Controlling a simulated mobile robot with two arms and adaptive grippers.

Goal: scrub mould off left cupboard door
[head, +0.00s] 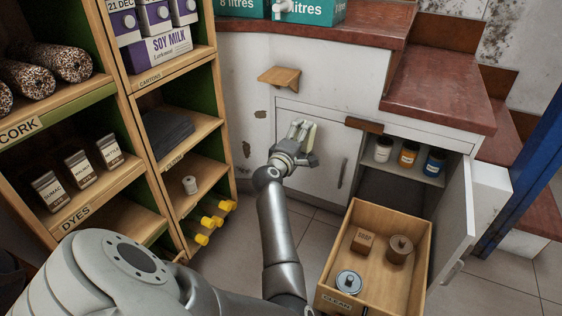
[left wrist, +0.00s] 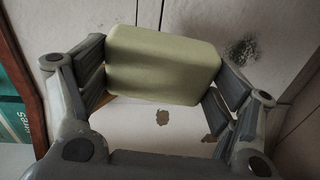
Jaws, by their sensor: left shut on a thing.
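My left gripper (head: 303,134) is at the closed left cupboard door (head: 322,160), near its upper left part. It is shut on a pale yellow-green sponge (head: 311,137), which also shows between the fingers in the left wrist view (left wrist: 163,62). In that view a dark speckled mould patch (left wrist: 241,50) lies on the white surface just right of the sponge. I cannot tell whether the sponge touches the door. In the head view the gripper hides that area. My right gripper is not in view.
The right cupboard door (head: 459,220) stands open, with several jars inside. A wooden crate (head: 333,297) with a soap box, a tin and a round brown item stands in front. Shelves (head: 150,180) fill the left. A small wooden ledge (head: 279,76) juts out above the gripper.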

